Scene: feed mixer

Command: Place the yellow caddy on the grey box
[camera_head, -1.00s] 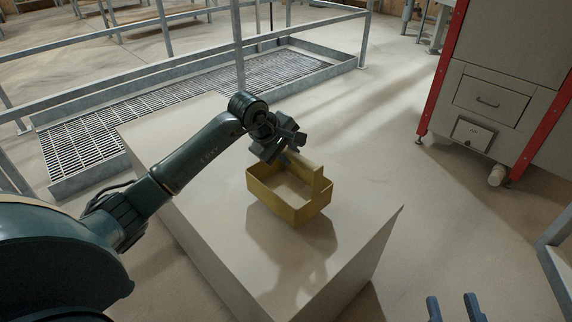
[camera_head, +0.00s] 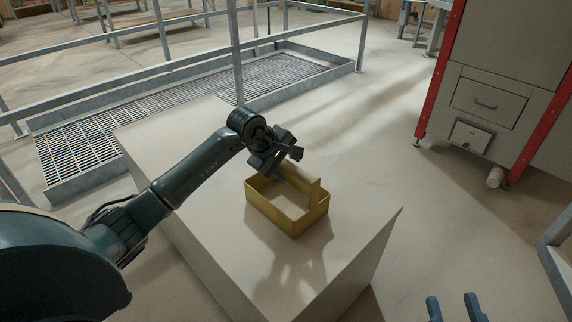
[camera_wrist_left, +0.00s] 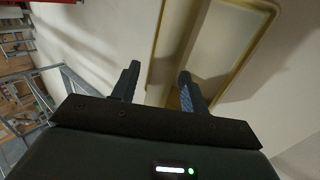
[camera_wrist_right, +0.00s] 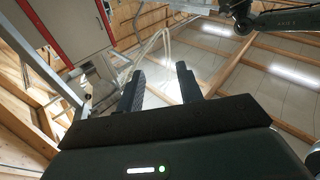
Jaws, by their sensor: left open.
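The yellow caddy (camera_head: 291,222), an open tray with a raised handle bar, sits upright over the top of the large grey box (camera_head: 335,245). It appears to rest on the top, with its shadow meeting its base. My left gripper (camera_head: 290,167) is at the handle, above the tray. In the left wrist view the fingers (camera_wrist_left: 158,85) are apart, with part of the caddy (camera_wrist_left: 156,40) beyond and between them; whether they touch the handle I cannot tell. My right gripper (camera_head: 455,308) is open and empty at the bottom right, away from the box.
Metal railings (camera_head: 170,100) and a grated platform (camera_head: 90,140) stand behind and left of the box. A grey cabinet with red posts (camera_head: 490,95) stands at the back right. Bare floor lies between the box and the cabinet. The box top is clear around the caddy.

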